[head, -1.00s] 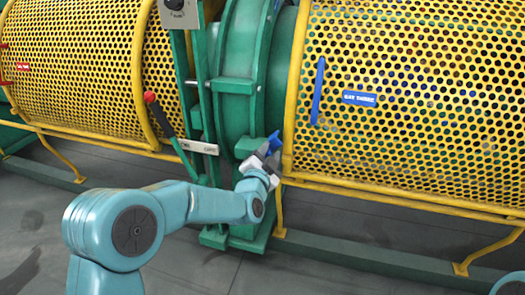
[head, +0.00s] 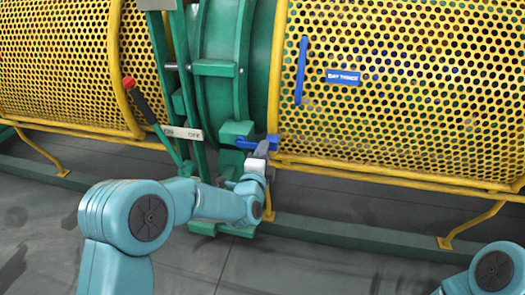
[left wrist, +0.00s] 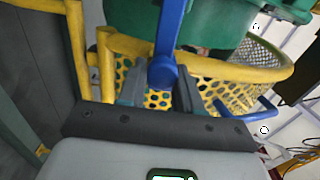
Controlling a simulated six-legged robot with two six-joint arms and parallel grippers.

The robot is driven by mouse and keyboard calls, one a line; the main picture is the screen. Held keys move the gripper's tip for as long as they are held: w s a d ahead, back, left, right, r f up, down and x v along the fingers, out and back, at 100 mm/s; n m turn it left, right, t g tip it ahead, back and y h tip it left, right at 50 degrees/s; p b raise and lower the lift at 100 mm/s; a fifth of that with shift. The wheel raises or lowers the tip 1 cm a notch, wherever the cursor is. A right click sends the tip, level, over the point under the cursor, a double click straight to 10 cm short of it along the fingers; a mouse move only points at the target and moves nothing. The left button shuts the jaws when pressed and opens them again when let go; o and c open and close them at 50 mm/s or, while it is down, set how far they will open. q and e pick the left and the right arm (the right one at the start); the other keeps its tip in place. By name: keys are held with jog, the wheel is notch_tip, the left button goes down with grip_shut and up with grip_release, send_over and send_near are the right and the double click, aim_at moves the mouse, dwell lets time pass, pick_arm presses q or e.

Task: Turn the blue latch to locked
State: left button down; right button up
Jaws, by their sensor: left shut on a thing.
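The blue latch (head: 248,144) sits at the lower edge of the yellow perforated guard, beside the green frame. Its arm lies about level in the head view. My left gripper (head: 262,149) is at the latch's right part and shut on it. In the left wrist view the blue latch (left wrist: 169,45) runs down from the top, its rounded end between my left gripper's fingers (left wrist: 160,94). The held part is partly hidden by the fingers. My right gripper is out of view; only part of my right arm shows at the bottom right corner.
The yellow perforated guard (head: 400,95) has a blue handle bar (head: 301,70) and a blue sign (head: 343,77). A red-knobbed lever (head: 139,100) and a labelled plate (head: 183,133) stand left of the latch. Yellow rails run below the guards. The grey floor in front is open.

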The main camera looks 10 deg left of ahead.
pick_arm(q)
jog(key=shift+f+m, duration=0.2)
jog(key=shift+m, duration=0.1)
dwell(0.4)
jog(key=c, duration=0.8)
grip_release()
jog(key=shift+c, duration=0.2)
jog(key=shift+s, duration=0.1)
jog(key=s+p, duration=0.2)
jog(key=s, duration=1.4)
jog(key=shift+a, duration=0.3)
jog(key=shift+a, duration=0.15)
